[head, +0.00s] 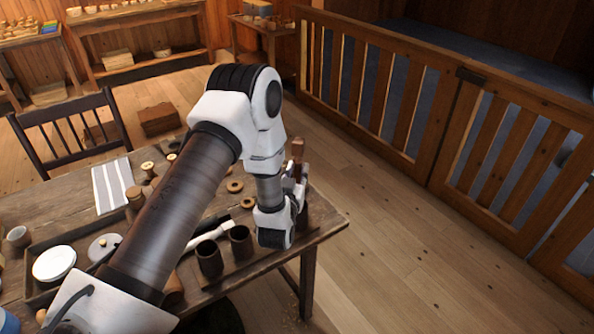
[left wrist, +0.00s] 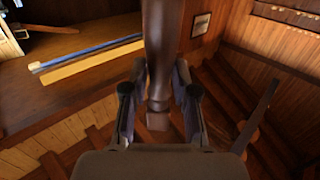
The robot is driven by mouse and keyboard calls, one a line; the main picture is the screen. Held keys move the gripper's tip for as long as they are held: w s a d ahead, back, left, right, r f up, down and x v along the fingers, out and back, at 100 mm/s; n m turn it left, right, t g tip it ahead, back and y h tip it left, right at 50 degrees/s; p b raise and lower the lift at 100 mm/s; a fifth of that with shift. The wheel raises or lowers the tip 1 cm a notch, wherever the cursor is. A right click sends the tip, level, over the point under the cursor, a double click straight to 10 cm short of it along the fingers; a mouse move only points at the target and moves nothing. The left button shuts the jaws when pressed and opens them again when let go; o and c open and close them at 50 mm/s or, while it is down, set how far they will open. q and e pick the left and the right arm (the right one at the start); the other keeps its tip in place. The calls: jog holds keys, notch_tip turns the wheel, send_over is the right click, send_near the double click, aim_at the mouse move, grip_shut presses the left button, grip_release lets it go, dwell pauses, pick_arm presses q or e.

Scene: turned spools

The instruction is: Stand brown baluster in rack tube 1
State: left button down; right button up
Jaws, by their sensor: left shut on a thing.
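My left gripper (head: 295,182) is shut on the brown baluster (head: 297,150), near the right end of the table. In the head view the baluster's top shows upright above the fingers, and my arm hides its lower part. In the left wrist view the baluster (left wrist: 163,45) stands between the two fingers (left wrist: 160,95). The rack (head: 232,272) shows two dark, open tubes, one on the left (head: 208,262) and one beside it (head: 240,246). Another dark tube-like shape (head: 304,217) is partly hidden by my gripper. Whether the baluster touches a tube cannot be told.
The wooden table (head: 325,222) also holds a tray with a white dish (head: 54,263), wooden rings (head: 235,186), small spools (head: 148,168) and a striped cloth (head: 112,186). A chair (head: 70,130) stands behind it. A wooden railing (head: 420,110) is at the right, with clear floor between.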

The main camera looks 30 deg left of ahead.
pick_arm(q)
jog(key=shift+f, duration=0.45)
jog(key=shift+f+b, duration=1.55)
jog(key=c, duration=0.8)
grip_release()
jog(key=v, duration=0.7)
jog(key=shift+s+d, duration=0.1)
jog(key=shift+s, duration=0.15)
